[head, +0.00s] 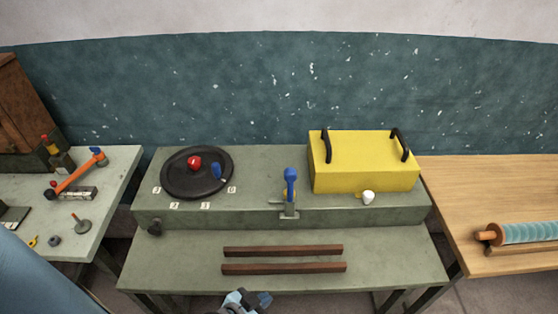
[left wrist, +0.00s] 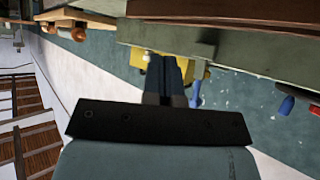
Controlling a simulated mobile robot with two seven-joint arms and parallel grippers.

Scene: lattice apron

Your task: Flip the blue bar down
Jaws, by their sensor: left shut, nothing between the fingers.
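The blue bar (head: 290,182) stands upright on a small grey bracket at the front edge of the raised grey box, near its middle. In the left wrist view the blue bar (left wrist: 196,96) shows just right of my fingers. My left gripper (head: 262,298) is at the bottom of the head view, in front of the grey bench and apart from the bar. In the left wrist view its fingers (left wrist: 166,68) are together with nothing between them. My right gripper is not in view.
A black disc (head: 190,190) with a red knob (head: 194,162) and a blue knob (head: 217,171) lies left of the bar. A yellow box (head: 365,165) with black handles stands right. Two brown rails (head: 283,251) cross the lower bench. A wooden table (head: 500,190) is at right.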

